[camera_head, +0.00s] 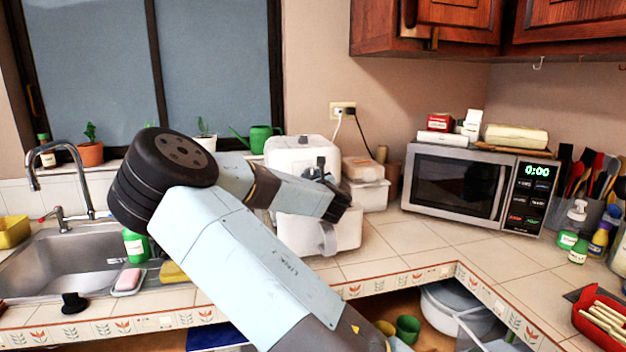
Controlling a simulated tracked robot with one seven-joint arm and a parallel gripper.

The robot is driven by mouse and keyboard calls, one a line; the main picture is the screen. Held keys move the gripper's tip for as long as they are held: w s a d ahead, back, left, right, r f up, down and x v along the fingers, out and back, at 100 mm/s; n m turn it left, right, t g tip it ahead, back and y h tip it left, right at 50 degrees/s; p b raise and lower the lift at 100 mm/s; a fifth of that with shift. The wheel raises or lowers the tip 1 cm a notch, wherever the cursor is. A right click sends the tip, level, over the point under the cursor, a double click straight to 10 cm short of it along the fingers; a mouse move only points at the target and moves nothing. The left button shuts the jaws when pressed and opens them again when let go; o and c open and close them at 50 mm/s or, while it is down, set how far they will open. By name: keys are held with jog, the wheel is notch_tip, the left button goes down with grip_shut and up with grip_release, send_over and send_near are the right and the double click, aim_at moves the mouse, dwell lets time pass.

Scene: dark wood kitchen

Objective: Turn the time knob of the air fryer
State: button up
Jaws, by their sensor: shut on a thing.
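The white air fryer (296,150) stands on the tiled counter in the middle of the view, partly covered by my arm. Its lower basket part (305,238) with a pale handle (328,240) shows below my arm. My gripper (331,184) is in front of the air fryer's upper right face, with its dark fingers shut on the time knob. The fingers hide the knob, so its angle cannot be told.
White containers (366,192) stand close to the right of the air fryer. A microwave (470,188) is further right. A sink (72,262) with a tap is at the left. Green watering can (259,139) and potted plants line the window sill. The counter before the microwave is clear.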

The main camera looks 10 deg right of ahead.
jog(key=shift+a+m, duration=0.1)
jog(key=shift+m, duration=4.3)
jog(key=o, duration=1.1)
jog(key=shift+c, duration=0.2)
jog(key=s, duration=1.3)
jog(key=shift+s, duration=0.4)
